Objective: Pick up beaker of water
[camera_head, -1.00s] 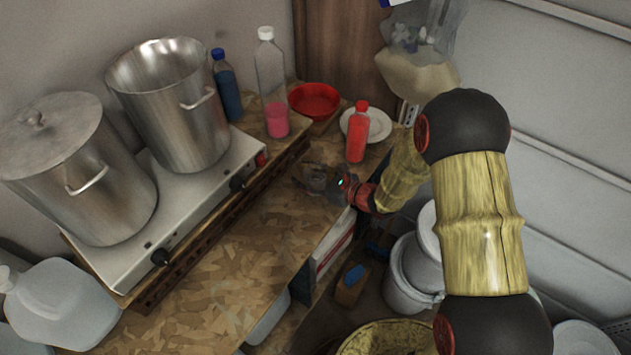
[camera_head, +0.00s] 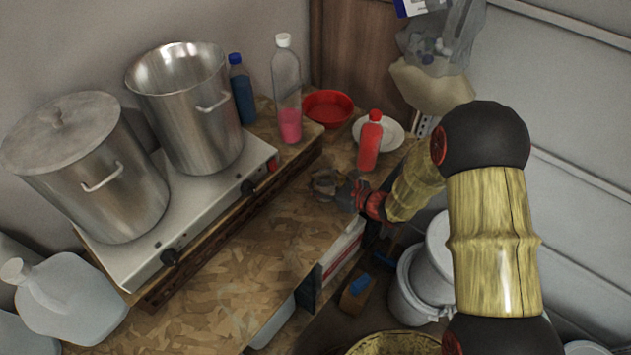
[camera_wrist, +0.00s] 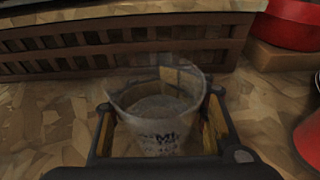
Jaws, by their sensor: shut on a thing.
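The beaker (camera_wrist: 158,115) is clear glass with dark print on its side and what looks like water inside. In the wrist view it sits upright between the two fingers of my gripper (camera_wrist: 160,130), which is shut on it. In the head view the beaker (camera_head: 325,182) shows small and dim on the wooden worktop, with my gripper (camera_head: 345,192) against its right side. I cannot tell whether its base touches the worktop.
A red-capped bottle (camera_head: 370,145), a white plate (camera_head: 392,133) and a red bowl (camera_head: 328,107) stand behind the beaker. A bottle of pink liquid (camera_head: 289,100) and a hotplate (camera_head: 160,240) with two steel pots are at left. The front worktop (camera_head: 250,290) is clear.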

